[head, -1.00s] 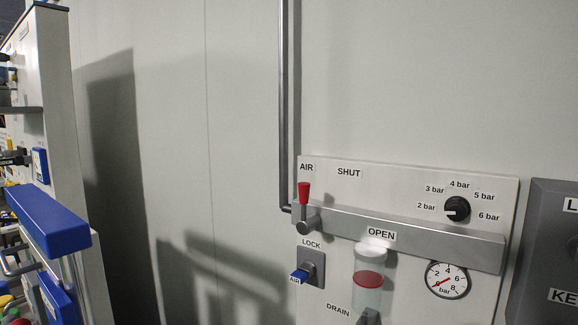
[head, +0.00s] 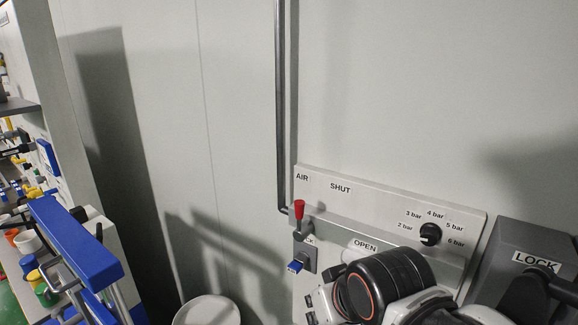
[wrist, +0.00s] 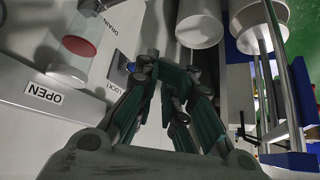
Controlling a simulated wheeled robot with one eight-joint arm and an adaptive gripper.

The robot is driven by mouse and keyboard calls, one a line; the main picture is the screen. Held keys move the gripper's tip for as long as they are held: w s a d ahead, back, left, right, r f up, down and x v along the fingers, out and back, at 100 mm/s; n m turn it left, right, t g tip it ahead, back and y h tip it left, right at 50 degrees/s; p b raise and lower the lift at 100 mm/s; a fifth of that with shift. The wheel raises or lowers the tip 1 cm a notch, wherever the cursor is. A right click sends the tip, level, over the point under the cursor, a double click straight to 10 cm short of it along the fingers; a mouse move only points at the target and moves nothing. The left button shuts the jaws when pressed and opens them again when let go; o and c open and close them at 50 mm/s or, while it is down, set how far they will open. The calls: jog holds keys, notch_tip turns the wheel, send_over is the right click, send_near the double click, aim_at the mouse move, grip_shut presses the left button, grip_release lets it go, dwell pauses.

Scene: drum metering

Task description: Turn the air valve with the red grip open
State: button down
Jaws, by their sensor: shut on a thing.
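The air valve's red grip (head: 300,208) stands upright on the left of the panel (head: 476,217), under the AIR label, with SHUT to its right and OPEN lower right. No finger shows touching the grip in the head view. Below it sits a lock with a blue AIR piece (head: 295,265); its blue edge also shows in the wrist view (wrist: 130,67). My gripper (wrist: 165,72) has its dark green fingers drawn together near the lock. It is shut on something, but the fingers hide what. In the wrist view the valve is hidden.
My arm covers the panel's lower right. A black pressure knob (head: 430,234) is at the panel's upper right, with a grey LOCK box (head: 535,245) beside it. A white container (head: 207,311) stands below left. A blue-topped rack (head: 75,240) is at the left.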

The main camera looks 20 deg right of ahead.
notch_tip(320, 180, up, 17)
jog(key=w+p, duration=0.2)
jog(key=p, duration=1.2)
jog(key=w+d+r+n+g+y, duration=0.1)
jog(key=w+n+g, duration=0.15)
jog(key=w, duration=0.85)
jog(key=w+d+r+n+g+y, duration=0.1)
jog(key=w+r+n, duration=0.15)
jog(key=w, duration=0.85)
notch_tip(320, 180, down, 10)
jog(key=p, duration=0.2)
jog(key=shift+s+f, duration=0.15)
jog(key=shift+s, duration=0.15)
jog(key=shift+s+d, duration=0.15)
jog(key=shift+d, duration=0.05)
